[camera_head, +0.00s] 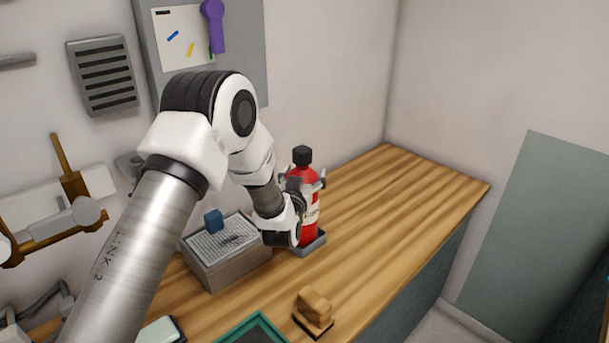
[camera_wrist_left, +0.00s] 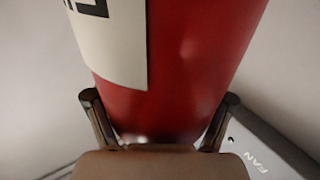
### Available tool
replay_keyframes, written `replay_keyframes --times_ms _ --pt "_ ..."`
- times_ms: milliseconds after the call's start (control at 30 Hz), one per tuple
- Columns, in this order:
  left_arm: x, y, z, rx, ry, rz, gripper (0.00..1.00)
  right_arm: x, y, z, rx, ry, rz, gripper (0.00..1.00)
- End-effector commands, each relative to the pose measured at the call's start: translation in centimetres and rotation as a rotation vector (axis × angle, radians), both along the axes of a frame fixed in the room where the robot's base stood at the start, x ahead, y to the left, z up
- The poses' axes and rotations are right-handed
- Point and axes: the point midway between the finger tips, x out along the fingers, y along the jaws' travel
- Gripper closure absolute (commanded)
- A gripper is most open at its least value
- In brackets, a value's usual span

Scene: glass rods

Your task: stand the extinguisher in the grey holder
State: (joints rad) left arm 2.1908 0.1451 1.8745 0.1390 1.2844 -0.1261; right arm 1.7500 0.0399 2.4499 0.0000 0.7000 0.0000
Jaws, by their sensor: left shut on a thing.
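The red extinguisher (camera_head: 309,217) has a black top and a white label and is upright in the head view. My left gripper (camera_head: 306,184) is shut around its upper body. The left wrist view shows the red body (camera_wrist_left: 190,60) between the two fingers. The grey holder (camera_head: 313,246) is on the wooden bench directly under the extinguisher. The bottle's lower end appears at the holder's rim; I cannot tell whether it rests inside or hangs just above. My wrist hides part of the holder's left side. My right gripper is not in view.
A grey box with a mesh top (camera_head: 228,263) and a blue knob stands left of the holder. A wooden stamp-like block (camera_head: 314,308) and a green-rimmed tray (camera_head: 252,331) lie nearer the front. The bench (camera_head: 420,190) is clear to the right, up to its edge.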

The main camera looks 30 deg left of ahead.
Motion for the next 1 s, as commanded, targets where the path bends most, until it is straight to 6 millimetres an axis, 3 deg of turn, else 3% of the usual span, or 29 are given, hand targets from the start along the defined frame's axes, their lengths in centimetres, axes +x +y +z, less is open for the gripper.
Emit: replay_keyframes --times_ms 1000 --pt "0.1 0.0 -0.9 0.001 -0.006 0.0 0.88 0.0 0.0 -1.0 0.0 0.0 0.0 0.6"
